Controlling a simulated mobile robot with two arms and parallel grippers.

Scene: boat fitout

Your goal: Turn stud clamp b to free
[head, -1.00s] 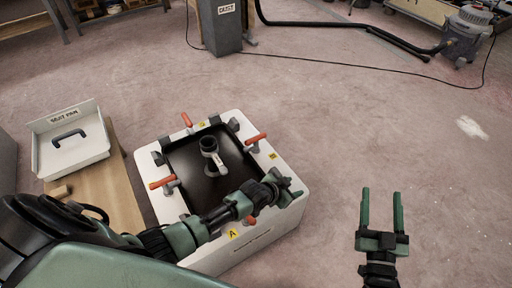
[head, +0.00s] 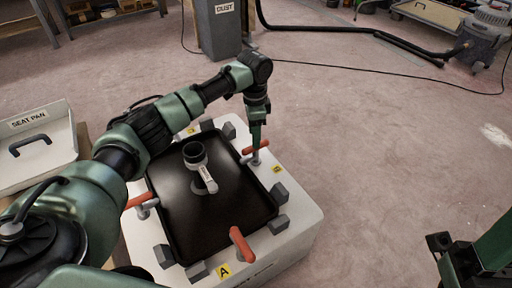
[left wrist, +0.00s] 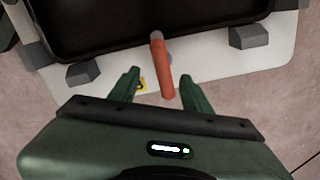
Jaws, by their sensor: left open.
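A white box (head: 306,226) holds a black panel (head: 177,222) with a dark ring-topped fitting (head: 195,155) on it. Clamps with orange handles sit along its edges. The clamp at the far right edge (head: 247,152) has a yellow tag (head: 277,168) nearby, whose letter I cannot read. My left gripper (head: 256,138) points down at this clamp. In the left wrist view, its open fingers (left wrist: 158,88) stand on either side of the orange handle (left wrist: 163,70), which points outward from the panel edge. My right gripper (head: 450,258) is partly in view at the lower right; its fingers are unclear.
Other orange-handled clamps stand at the left edge (head: 138,200) and the front edge (head: 241,245), near tag A (head: 223,270). A white seat pan box (head: 60,150) is at left. A grey dust bin (head: 220,35) and vacuum (head: 485,40) stand behind. The floor at right is clear.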

